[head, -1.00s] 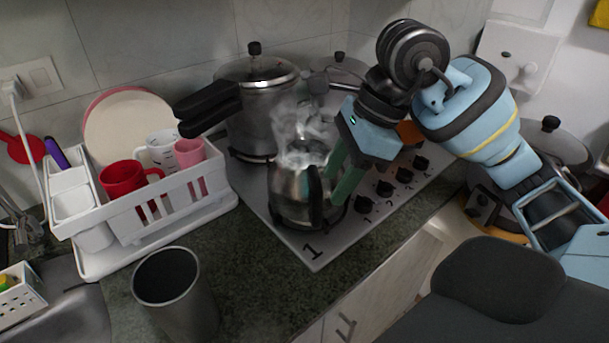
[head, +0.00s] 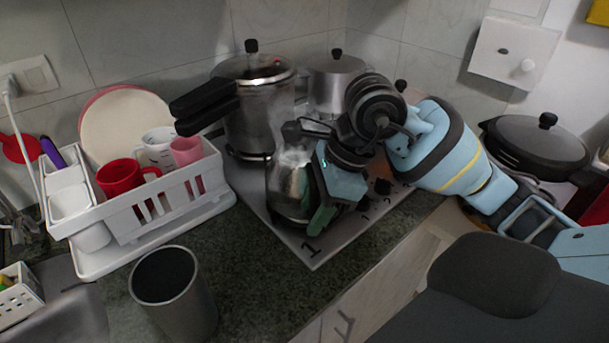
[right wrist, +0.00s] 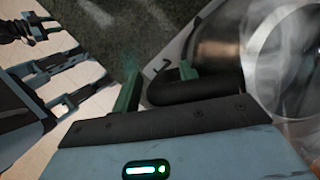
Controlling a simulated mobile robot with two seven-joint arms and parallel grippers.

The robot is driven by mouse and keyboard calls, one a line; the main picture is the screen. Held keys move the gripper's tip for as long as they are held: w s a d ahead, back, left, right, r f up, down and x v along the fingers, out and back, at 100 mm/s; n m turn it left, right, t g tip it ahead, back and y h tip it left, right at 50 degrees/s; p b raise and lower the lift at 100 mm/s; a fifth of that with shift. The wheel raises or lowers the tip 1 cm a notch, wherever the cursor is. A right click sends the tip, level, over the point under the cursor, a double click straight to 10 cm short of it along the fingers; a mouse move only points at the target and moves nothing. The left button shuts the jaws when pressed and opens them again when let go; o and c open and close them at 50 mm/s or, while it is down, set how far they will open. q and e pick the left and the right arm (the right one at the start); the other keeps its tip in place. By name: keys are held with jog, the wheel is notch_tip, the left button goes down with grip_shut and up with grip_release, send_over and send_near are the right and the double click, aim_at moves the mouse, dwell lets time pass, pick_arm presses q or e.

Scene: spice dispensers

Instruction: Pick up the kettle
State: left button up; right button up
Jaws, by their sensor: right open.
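The steel kettle (head: 283,203) stands on the front of the stove, with steam over it. In the right wrist view its shiny body (right wrist: 214,40) is at upper right and its black looped handle (right wrist: 180,94) is near the gripper. My right gripper (head: 311,203) is at the kettle's right side, tilted down. Its green fingers (right wrist: 157,82) are apart, with part of the handle between them; one fingertip appears inside the handle loop. The gripper and wrist hide much of the kettle's top and handle in the head view.
A pressure cooker (head: 262,112) with a long black handle stands behind the kettle, and a steel pot (head: 338,82) is behind the wrist. A white dish rack (head: 150,221) with cups is at left. A grey bin (head: 178,295) stands at the front. Bare counter (head: 260,285) lies between.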

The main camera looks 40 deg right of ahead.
grip_shut()
jog(key=shift+w+r, duration=0.1)
jog(key=shift+r, duration=0.05)
dwell(1.2)
